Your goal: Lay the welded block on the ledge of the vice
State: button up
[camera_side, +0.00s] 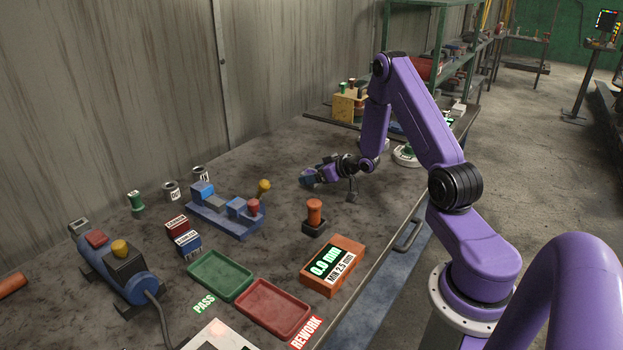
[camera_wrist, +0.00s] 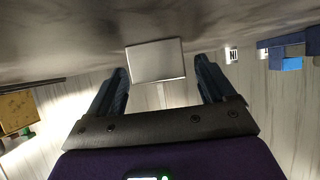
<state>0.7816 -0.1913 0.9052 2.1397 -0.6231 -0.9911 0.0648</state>
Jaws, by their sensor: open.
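My gripper (camera_side: 308,178) is low over the middle of the bench in the side view, reaching toward the wall. In the wrist view its two dark fingers (camera_wrist: 161,72) are apart. A plain light-grey rectangular piece (camera_wrist: 156,60) shows between and just beyond the fingertips, close to the left one. It looks like the welded block, but no weld can be made out, and I cannot tell whether it touches the bench. The blue vice (camera_side: 225,214) stands left of my gripper in the side view, with a grey-blue jaw, yellow knob and red knob. Blue parts, probably the vice, show in the wrist view (camera_wrist: 285,45).
An orange-handled stamp (camera_side: 314,215) stands in front of my gripper. A green tray (camera_side: 220,275), a red tray (camera_side: 272,307) and an orange gauge (camera_side: 333,265) lie nearer. A blue polishing machine (camera_side: 118,268) is at the left. The bench between gripper and vice looks clear.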

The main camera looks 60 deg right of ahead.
jog(key=c, duration=1.5)
jog(key=shift+r, duration=0.15)
notch_tip(320, 180, up, 9)
jog(key=shift+r, duration=0.1)
jog(key=a+r, duration=0.3)
jog(key=a, duration=0.5)
jog(key=a+r, duration=0.4)
jog(key=a, duration=0.5)
jog(key=a+r, duration=0.3)
jog(key=a, duration=0.6)
jog(key=shift+w+r, duration=0.25)
jog(key=shift+r, duration=0.15)
